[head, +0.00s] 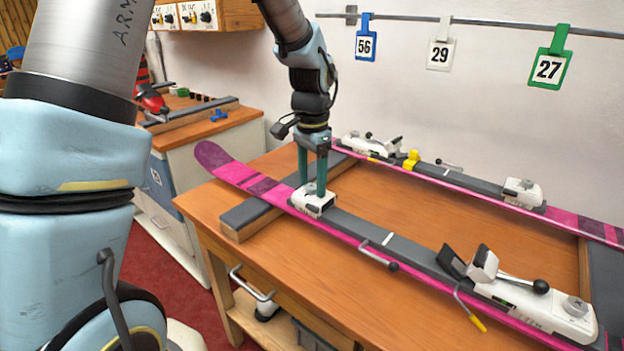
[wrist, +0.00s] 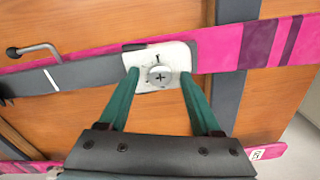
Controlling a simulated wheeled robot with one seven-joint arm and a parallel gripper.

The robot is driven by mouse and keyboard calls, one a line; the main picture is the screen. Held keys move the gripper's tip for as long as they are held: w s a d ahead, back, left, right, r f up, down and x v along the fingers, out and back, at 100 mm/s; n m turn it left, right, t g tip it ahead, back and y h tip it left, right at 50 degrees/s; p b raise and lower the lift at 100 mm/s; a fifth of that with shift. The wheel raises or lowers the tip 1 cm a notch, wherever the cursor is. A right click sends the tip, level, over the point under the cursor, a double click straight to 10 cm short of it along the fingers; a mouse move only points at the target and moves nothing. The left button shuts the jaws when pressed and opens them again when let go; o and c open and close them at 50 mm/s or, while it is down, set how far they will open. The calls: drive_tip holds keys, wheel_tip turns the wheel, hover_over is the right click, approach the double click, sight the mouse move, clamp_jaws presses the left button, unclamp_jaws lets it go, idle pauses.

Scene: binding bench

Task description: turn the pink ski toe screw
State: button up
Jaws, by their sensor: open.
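The near pink ski (head: 238,170) lies across the bench on grey supports. Its white toe piece (head: 314,208) sits towards the left end and also shows in the wrist view (wrist: 143,54). The round silver toe screw (wrist: 159,77), with a cross slot, is on top of that piece. My gripper (head: 312,188) points down over the toe piece with its two green fingers open. In the wrist view my gripper (wrist: 158,80) has one fingertip on each side of the screw, with a visible gap to it. Whether the fingertips touch the toe piece is unclear.
A second pink ski (head: 575,222) lies behind, with a yellow part (head: 412,159) near its binding. Number tags (head: 549,70) hang from a wall rail. Bare bench (head: 395,218) separates the skis.

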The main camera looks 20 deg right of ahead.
sight(312, 186)
wheel_tip(312, 186, up, 11)
drive_tip(key=b, duration=0.1)
idle(0.4)
drive_tip(key=shift+f, duration=0.1)
drive_tip(key=w+a+f+n, duration=0.1)
drive_tip(key=a+f+n, duration=0.25)
drive_tip(key=a, duration=0.55)
drive_tip(key=w+a+f+n, duration=0.1)
drive_tip(key=a+f+n, duration=0.25)
drive_tip(key=a, duration=0.65)
drive_tip(key=s+a+f+n, duration=0.1)
drive_tip(key=s+a+n, duration=0.2)
drive_tip(key=a, duration=0.2)
drive_tip(key=s+a+f+n+t, duration=0.1)
drive_tip(key=s+a+f+n, duration=0.1)
drive_tip(key=a, duration=0.4)
drive_tip(key=shift+s+a+f+n+t, duration=0.15)
drive_tip(key=shift+s+f+n+t, duration=0.25)
drive_tip(key=shift+n, duration=0.6)
